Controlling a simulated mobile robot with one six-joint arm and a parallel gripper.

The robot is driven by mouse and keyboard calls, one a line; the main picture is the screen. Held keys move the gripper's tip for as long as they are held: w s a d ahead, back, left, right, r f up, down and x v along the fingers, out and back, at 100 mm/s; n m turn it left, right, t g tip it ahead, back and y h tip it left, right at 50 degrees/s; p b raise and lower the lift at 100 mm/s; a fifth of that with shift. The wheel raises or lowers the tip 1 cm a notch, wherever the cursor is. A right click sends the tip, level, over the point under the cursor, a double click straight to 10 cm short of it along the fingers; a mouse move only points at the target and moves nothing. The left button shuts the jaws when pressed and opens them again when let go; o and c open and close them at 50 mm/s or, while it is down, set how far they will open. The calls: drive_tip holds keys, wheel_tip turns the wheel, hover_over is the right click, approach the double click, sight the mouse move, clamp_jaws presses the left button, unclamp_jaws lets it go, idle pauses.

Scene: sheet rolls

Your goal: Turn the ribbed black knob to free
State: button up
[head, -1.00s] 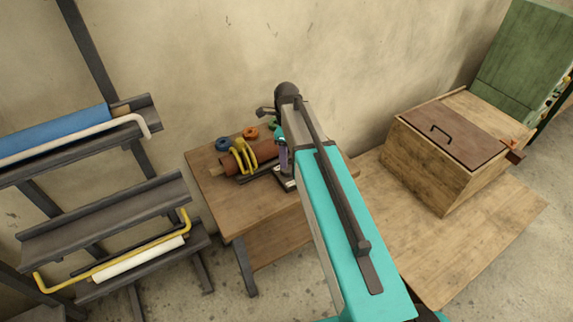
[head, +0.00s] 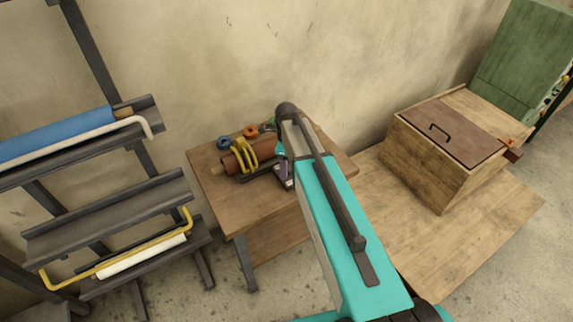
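I cannot make out the ribbed black knob in the head view; it may be hidden behind my arm or too small to tell. My teal arm reaches over the small wooden table (head: 215,205). The end of the arm with my gripper (head: 284,180) is low over the table's right part, mostly hidden by the arm's own links. Its fingers do not show clearly. Just left of it, a rust-red roll (head: 232,164) lies in a dark cradle, with a yellow looped clamp (head: 245,153) around it.
Blue (head: 223,143) and orange (head: 250,131) rings lie behind the roll, with a green piece beside them. A rack with a blue roll (head: 55,135) and a white roll (head: 140,257) stands left. A wooden box (head: 428,170) with a brown lid stands right, near a green panel (head: 525,60).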

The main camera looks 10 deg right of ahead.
drive_tip(key=c, duration=1)
drive_tip(key=shift+c, duration=0.2)
